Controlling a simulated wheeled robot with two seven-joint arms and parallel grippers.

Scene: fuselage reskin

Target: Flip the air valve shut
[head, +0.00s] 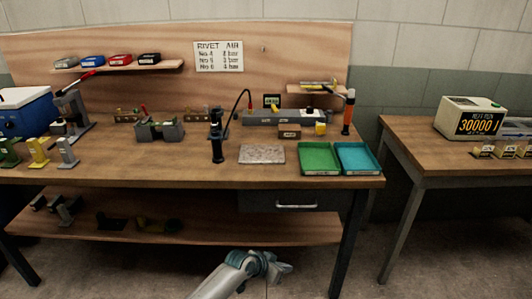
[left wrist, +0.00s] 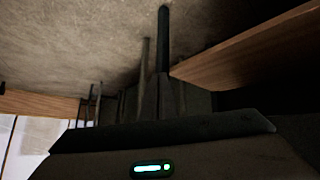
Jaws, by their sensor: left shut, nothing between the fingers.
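The air valve is too small to pick out with certainty. A grey bar-shaped unit (head: 285,117) lies at the back of the workbench, with a small dark gauge box (head: 272,101) with yellow on it just behind. A black hose arcs from this unit to a black upright tool (head: 216,136). My left gripper (head: 281,271) is low in front of the bench, below the tabletop and far from that unit. It is shut and empty. The left wrist view shows its dark body, floor and the wooden shelf edge (left wrist: 245,45). My right gripper is not in view.
The workbench (head: 110,176) holds a speckled pad (head: 262,154), a green tray (head: 320,158) and a blue tray (head: 358,158). A "RIVET AIR" sign (head: 218,56) hangs behind. A second table (head: 425,150) stands right, across a gap.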

